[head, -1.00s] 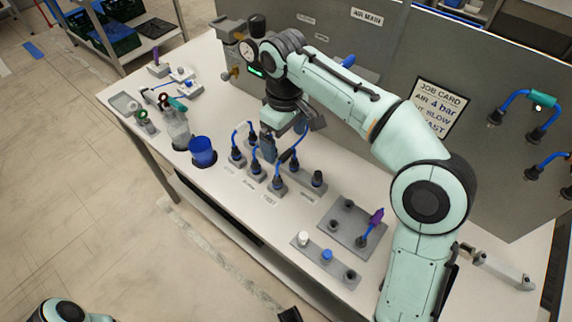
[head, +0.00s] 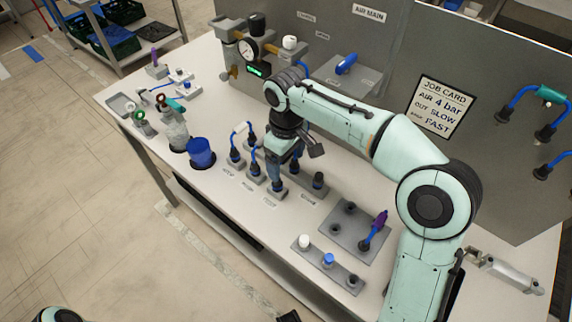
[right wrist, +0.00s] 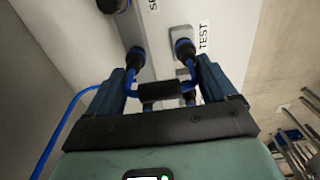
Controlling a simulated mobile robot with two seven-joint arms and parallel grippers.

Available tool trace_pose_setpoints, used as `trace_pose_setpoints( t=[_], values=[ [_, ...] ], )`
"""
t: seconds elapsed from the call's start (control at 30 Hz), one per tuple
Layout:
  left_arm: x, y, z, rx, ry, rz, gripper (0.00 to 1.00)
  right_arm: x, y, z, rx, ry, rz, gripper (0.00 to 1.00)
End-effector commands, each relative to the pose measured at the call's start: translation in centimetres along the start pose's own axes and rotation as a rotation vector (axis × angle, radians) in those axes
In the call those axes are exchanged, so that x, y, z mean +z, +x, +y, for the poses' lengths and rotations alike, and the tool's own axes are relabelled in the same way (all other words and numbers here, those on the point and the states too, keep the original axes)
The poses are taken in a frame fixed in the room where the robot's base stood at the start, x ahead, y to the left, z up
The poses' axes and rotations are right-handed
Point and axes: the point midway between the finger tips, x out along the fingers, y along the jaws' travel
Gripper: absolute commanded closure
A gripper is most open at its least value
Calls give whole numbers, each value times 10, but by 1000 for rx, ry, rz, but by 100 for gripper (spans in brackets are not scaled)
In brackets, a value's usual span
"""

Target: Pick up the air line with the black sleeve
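The air line with the black sleeve shows in the right wrist view: the black sleeve (right wrist: 160,90) sits on a short blue tube between two black connectors. One connector stands at the block labelled TEST (right wrist: 181,32). My right gripper (right wrist: 163,84) is open, with one finger at each side of the sleeve and a gap visible to each. In the head view my right gripper (head: 277,170) points down over the TEST block (head: 277,194) and hides most of this line.
A white-sleeved line (head: 240,127) and another blue line stand just left of my right gripper. A blue cup (head: 201,152) is farther left. A purple-sleeved line (head: 380,219) stands on a grey plate at right. The back panel (head: 400,60) rises behind.

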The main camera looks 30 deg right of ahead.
Motion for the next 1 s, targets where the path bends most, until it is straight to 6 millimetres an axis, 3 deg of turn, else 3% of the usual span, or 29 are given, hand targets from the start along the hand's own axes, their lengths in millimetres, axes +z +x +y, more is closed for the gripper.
trace_pose_setpoints(
  t=[0.03, 0.07, 0.1, 0.4, 0.57, 0.77, 1.0],
  values=[
    [0, 0, 0, 0, 0, 0, 57, 0, 0, 0, 0, 0, 0, 33],
    [0, 0, 0, 0, 0, 0, 57, 0, 0, 0, 0, 0, 0, 42],
    [0, 0, 0, 0, 0, 0, 57, 0, 0, 0, 0, 0, 0, 45],
    [0, 0, 0, 0, 0, 0, 57, 0, -2, 0, 0, 0, 1, 45],
    [1, -3, 0, -1, 0, -2, 57, -1, -12, 0, 1, 0, 3, 45],
    [2, -11, 3, -1, 0, -5, 57, -1, -47, 0, 1, 1, 5, 45],
    [0, -34, 12, 2, 3, 3, 57, -2, -116, 0, 1, -2, 8, 45]
  ],
)
